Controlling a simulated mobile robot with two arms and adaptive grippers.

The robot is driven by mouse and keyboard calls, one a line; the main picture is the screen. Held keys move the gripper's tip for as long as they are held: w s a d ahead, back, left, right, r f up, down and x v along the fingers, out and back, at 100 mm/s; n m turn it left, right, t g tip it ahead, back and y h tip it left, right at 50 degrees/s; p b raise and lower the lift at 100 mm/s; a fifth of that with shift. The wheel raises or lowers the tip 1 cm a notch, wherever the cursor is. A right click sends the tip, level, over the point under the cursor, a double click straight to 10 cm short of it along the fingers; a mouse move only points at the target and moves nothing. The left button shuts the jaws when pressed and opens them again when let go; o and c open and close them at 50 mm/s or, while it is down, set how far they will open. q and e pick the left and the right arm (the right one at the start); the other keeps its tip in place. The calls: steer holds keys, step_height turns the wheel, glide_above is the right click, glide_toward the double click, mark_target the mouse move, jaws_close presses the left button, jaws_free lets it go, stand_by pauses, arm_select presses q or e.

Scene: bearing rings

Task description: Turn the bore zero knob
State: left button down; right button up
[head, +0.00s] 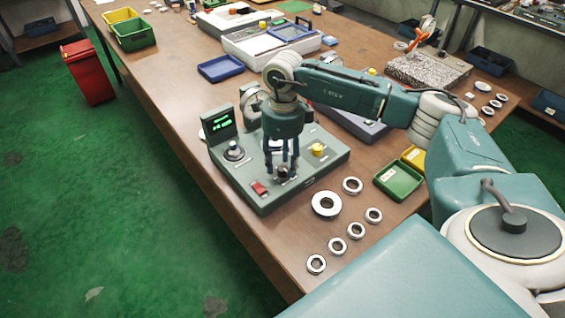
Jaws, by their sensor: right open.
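A grey-green gauge box (262,203) stands on the wooden bench, with a small lit green display (221,124) at its back left. My right gripper (281,171) points straight down over the front of the box. It is open, with its fingers around a small black knob (281,174); I cannot tell whether they touch it. The fingers partly hide this knob. A dark knob or post with a pale top (234,150) stands on the left of the box. A yellow knob (318,150) is on the right. Labels are too small to read. My left gripper is not in view.
Several steel rings, one larger (326,204), lie on the bench in front and right of the box. A green bin (398,181) stands farther right. A blue tray (221,68) lies behind.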

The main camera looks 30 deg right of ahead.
mark_target(283, 166)
step_height(283, 166, up, 12)
steer(key=shift+d+f, duration=0.15)
steer(key=shift+f, duration=0.1)
steer(key=shift+w, duration=0.1)
stand_by(0.5)
